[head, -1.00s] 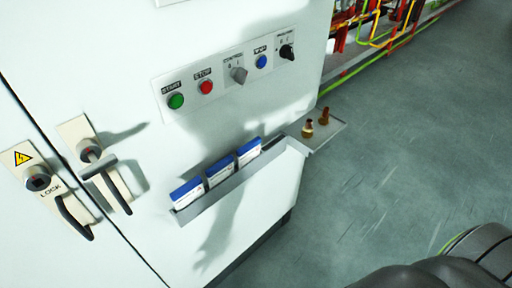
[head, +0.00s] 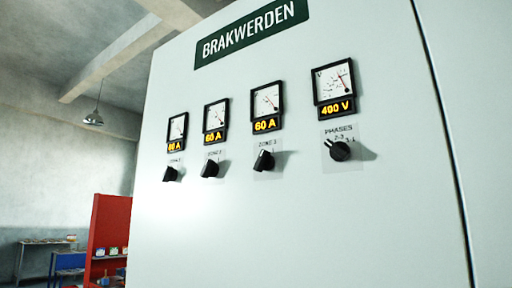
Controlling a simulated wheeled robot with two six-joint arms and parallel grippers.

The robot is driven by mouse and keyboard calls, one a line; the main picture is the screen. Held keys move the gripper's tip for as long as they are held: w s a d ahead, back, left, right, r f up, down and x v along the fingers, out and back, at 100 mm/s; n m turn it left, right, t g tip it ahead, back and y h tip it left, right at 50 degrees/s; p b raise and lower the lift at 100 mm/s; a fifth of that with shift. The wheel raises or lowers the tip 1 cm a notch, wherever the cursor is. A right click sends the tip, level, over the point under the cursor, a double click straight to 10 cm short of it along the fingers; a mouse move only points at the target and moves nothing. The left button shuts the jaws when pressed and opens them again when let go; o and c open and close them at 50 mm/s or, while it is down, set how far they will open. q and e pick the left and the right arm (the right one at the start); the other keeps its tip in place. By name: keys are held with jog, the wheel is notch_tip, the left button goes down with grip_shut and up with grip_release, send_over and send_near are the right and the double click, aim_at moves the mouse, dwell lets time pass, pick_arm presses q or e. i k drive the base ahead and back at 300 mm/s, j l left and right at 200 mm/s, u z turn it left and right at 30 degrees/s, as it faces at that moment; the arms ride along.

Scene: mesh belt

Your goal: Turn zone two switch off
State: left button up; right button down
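The zone two switch (head: 210,169) is a black rotary knob on a pale plate, second from the left in a row on the white cabinet (head: 390,225). Its label is small and hard to read. The knob looks turned towards the upper right, but its exact setting is too small to tell. Above it a meter (head: 216,115) reads 60 A. A similar zone one knob (head: 171,174) is to its left and a zone three knob (head: 264,160) to its right. Neither of my grippers is in view.
A larger phases knob (head: 339,150) sits at the right under a 400 V meter (head: 334,82). A green BRAKWERDEN sign (head: 252,34) is above. A red panel (head: 107,235) and a table (head: 45,243) stand far off at the left. The cabinet front below the knobs is clear.

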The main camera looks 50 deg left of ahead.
aim_at(210, 169)
jog(key=u, duration=1.95)
